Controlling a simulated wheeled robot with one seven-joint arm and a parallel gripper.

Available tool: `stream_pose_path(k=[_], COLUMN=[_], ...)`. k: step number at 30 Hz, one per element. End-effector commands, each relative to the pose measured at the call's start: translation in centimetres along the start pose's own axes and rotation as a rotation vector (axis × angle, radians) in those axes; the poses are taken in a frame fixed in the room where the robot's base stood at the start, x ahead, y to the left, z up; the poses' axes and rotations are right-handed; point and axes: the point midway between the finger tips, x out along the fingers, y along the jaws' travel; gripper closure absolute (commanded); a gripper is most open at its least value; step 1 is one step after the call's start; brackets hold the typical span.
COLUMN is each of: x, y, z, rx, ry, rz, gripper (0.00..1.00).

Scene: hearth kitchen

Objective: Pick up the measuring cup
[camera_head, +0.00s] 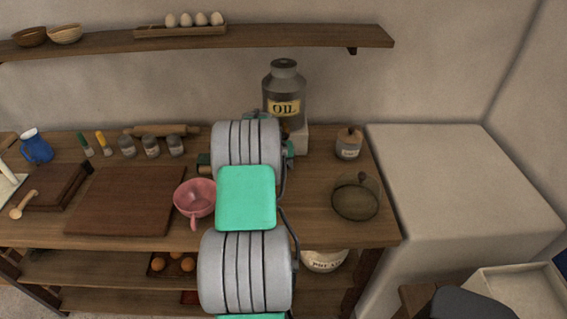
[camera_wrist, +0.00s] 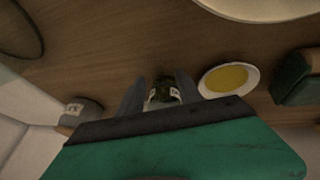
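A pink cup with a handle (camera_head: 195,197), which looks like the measuring cup, stands on the wooden counter just left of my arm in the head view. Its handle points toward the front edge. I cannot make it out for sure in the wrist view. My gripper (camera_wrist: 159,84) shows in the wrist view with its two dark fingers apart and nothing held between them. In the head view my arm hides the gripper and part of the counter right of the cup.
A brown board (camera_head: 120,200) lies left of the cup. The oil can (camera_head: 284,95) stands behind my arm. A lidded jar (camera_head: 348,145) and a dark round glass-like thing (camera_head: 355,198) are at right. The wrist view shows a white dish with yellow contents (camera_wrist: 228,79). A shelf (camera_head: 250,37) hangs above.

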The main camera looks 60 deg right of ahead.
Motion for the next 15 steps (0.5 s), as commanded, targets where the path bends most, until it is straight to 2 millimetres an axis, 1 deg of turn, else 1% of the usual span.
stream_pose_path(k=[1, 2, 12, 15], x=[0.0, 0.0, -0.03, -0.02], y=[-0.01, -0.02, -0.03, -0.02], z=[0.01, 0.01, 0.02, 0.04], rx=[0.0, 0.0, 0.0, 0.0], ry=[0.0, 0.0, 0.0, -0.001], rz=[0.0, 0.0, 0.0, 0.0], gripper=[0.63, 0.66, 0.93, 1.0])
